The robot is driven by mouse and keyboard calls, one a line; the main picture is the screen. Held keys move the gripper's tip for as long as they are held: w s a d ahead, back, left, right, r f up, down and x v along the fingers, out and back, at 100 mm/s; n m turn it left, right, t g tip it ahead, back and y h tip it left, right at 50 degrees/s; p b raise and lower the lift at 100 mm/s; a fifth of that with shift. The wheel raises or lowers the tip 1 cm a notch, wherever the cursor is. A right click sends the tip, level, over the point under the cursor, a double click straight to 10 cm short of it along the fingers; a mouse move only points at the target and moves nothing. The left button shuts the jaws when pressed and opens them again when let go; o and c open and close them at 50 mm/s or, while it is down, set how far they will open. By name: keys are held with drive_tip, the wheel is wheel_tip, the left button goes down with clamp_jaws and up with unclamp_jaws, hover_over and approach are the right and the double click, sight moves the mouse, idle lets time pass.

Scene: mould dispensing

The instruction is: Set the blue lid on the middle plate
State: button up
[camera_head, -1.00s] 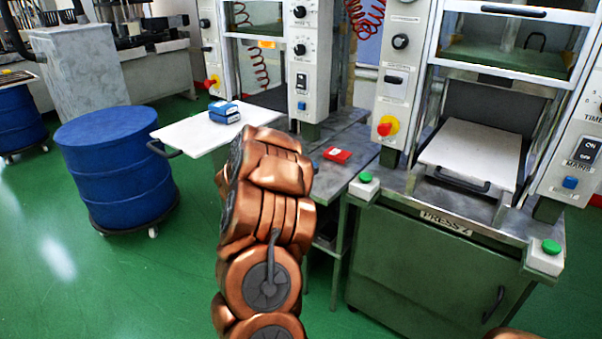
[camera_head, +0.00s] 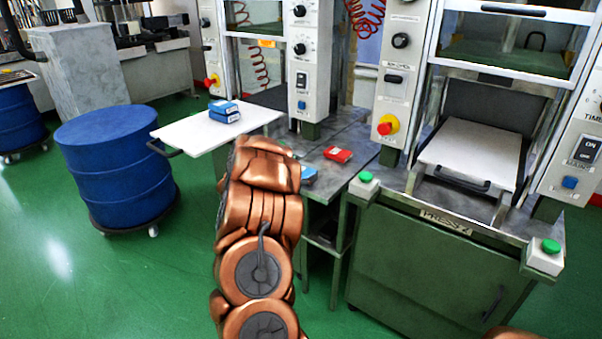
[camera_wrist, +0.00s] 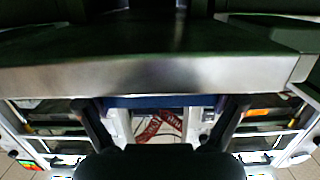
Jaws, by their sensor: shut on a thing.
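My gripper (camera_wrist: 162,108) shows in the wrist view as two dark fingers, shut on the blue lid (camera_wrist: 160,101), a thin blue strip between them. In the head view my copper arm hides the gripper. A blue piece (camera_head: 309,175) peeks out at the arm's right edge, above the bench; I cannot tell whether it is the held lid. White plates show at the left (camera_head: 190,135) and in the right press (camera_head: 470,150). I cannot tell which plate is the middle one.
Blue blocks (camera_head: 224,112) lie stacked on the left plate. A red block (camera_head: 338,154) lies on the grey bench (camera_head: 350,135). A blue drum (camera_head: 115,165) stands at left. A broad metal edge (camera_wrist: 150,76) crosses close in the wrist view.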

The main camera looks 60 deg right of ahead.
drive_tip(key=o, duration=1)
drive_tip(key=shift+o, duration=0.2)
drive_tip(key=shift+r, duration=0.15)
drive_tip(key=v, duration=1.2)
